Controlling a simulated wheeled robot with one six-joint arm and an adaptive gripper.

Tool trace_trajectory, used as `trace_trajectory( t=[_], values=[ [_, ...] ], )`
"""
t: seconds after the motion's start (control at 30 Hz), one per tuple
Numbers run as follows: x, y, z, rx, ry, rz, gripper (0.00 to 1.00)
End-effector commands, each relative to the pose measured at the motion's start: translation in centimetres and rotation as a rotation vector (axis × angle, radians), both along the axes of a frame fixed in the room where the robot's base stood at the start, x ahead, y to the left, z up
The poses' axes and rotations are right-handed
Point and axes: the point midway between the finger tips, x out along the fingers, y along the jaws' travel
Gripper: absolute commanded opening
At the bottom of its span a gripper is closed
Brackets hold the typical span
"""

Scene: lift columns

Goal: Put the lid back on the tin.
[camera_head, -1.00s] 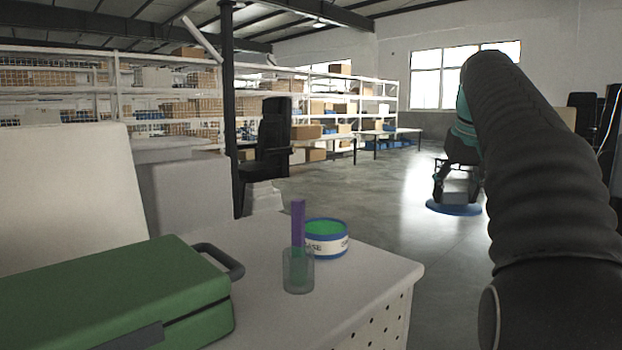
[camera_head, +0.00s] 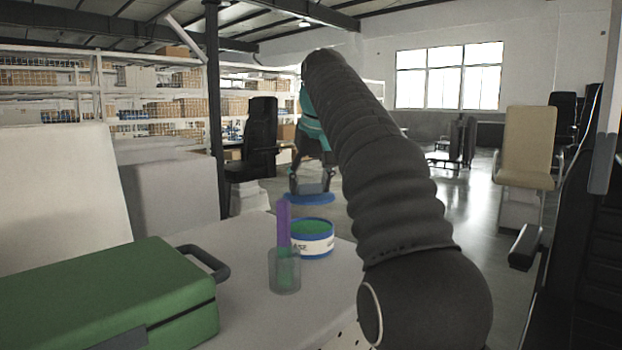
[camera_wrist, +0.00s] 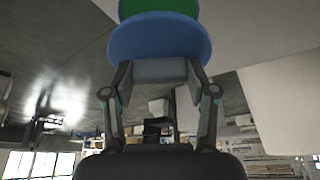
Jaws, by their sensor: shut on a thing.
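The tin (camera_head: 316,246) stands open on the white table, with a blue rim, a white lettered label and green inside. Its left side is partly hidden by a purple stick. The lid (camera_head: 310,199) is a flat blue disc with a grey block on top. My gripper (camera_head: 312,180) is shut on that block and holds the lid level, higher in the picture than the tin. In the wrist view the grey block sits between the fingertips (camera_wrist: 160,72), with the blue lid (camera_wrist: 160,38) beyond. A green patch at the top edge appears to be the tin's inside (camera_wrist: 150,5).
A clear cup (camera_head: 285,275) with the purple stick (camera_head: 283,225) upright in it stands just in front of the tin. A green case (camera_head: 110,295) with a dark handle lies at the left of the table (camera_head: 245,320). My arm covers the table's right side.

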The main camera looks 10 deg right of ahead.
Motion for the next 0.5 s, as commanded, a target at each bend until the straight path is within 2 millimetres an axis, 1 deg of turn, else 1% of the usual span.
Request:
trace_trajectory(
  t=[0.2,0.5],
  values=[
    [-0.1,0.0,-2.1,0.0,0.0,0.0,0.23],
    [0.0,-0.1,-4.6,0.0,0.0,0.0,0.23]
  ],
)
